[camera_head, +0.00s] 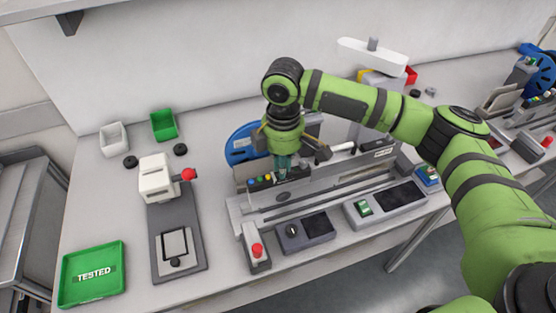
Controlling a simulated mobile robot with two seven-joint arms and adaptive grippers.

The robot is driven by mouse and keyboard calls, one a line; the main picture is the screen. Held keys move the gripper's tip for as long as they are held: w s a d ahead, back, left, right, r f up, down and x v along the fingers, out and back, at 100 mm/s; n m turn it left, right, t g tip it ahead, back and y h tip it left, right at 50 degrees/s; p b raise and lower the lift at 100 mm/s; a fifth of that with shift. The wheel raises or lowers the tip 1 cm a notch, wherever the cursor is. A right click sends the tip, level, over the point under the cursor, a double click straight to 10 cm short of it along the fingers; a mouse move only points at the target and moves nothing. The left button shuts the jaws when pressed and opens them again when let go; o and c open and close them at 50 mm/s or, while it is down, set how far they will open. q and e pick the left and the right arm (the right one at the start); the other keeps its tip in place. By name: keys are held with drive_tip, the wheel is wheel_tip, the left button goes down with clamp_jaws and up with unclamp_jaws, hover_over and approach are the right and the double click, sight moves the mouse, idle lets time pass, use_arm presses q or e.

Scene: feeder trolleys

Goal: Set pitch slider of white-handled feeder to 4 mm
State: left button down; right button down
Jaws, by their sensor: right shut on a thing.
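The white-handled feeder (351,170) is a long grey unit lying in the bench fixture in the middle. Its white handle (343,147) shows just right of my gripper, and a blue reel (240,145) sits behind its left part. My right gripper (283,165) points down at the feeder's left part, beside a dark panel with coloured buttons (262,179). It is shut on a small part there, which appears to be the pitch slider. The fingers hide the slider and its scale, so its setting cannot be read. My left gripper is not in view.
A grey fixture (242,216) holds the feeder, with a red-button box (256,249) and control boxes (304,231) in front. A white press (157,180) and green TESTED tray (92,273) stand left. More feeders (503,97) stand far right.

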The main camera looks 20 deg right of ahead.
drive_tip(key=shift+d+r, duration=0.15)
drive_tip(key=shift+d, duration=0.15)
drive_tip(key=c, duration=1.2)
unclamp_jaws()
drive_tip(key=shift+c, duration=0.2)
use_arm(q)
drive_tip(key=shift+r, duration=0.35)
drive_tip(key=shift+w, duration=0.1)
use_arm(e)
wheel_tip(320, 180, up, 12)
